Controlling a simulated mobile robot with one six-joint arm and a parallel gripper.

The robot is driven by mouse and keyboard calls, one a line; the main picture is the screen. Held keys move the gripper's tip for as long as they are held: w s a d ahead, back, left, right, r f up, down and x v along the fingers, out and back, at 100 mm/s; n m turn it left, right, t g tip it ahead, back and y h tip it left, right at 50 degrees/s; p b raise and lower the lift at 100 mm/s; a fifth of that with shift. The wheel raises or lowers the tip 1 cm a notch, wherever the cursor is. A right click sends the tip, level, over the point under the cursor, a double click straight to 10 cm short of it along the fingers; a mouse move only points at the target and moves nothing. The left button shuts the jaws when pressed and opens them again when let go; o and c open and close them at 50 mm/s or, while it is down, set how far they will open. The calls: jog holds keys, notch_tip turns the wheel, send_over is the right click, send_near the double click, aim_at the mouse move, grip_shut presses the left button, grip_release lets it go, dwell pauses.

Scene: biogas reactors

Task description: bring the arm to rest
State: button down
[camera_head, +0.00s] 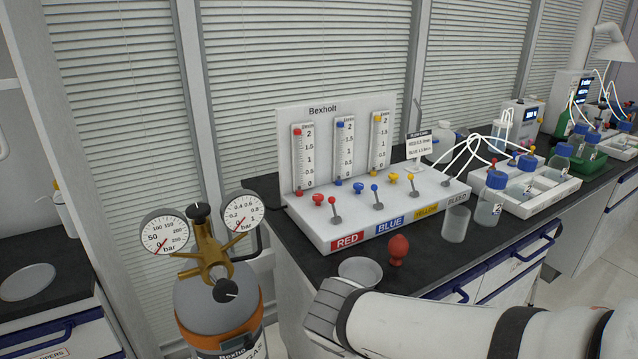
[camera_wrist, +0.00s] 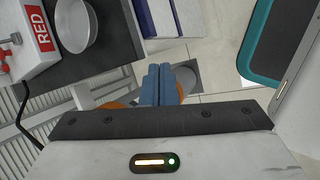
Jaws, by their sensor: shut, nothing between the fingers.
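My gripper (camera_wrist: 159,72) shows in the wrist view with its two blue fingers together and nothing between them. It points down past the bench edge, over the floor and the orange gas cylinder (camera_wrist: 112,104). In the head view my arm reaches in from the lower right, and its pale end is in front of the bench's front left corner. The fingers themselves are hidden there.
A white bowl (camera_head: 360,271) and a red bulb (camera_head: 399,250) stand near my arm. The Bexholt flow panel (camera_head: 345,235), a clear beaker (camera_head: 455,224) and a blue-capped bottle (camera_head: 489,200) are behind. The gas cylinder with gauges (camera_head: 215,290) stands left.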

jog(key=s+d+r+m+g+y+p, duration=0.2)
jog(key=d+r+m+p, duration=0.5)
jog(key=m, duration=1.3)
notch_tip(320, 180, up, 4)
jog(key=shift+s+d+r+g+p, duration=0.1)
jog(key=shift+s+d+g+p, duration=0.4)
jog(key=shift+s+d, duration=0.6)
jog(key=shift+s+a, duration=0.1)
jog(key=shift+a, duration=0.05)
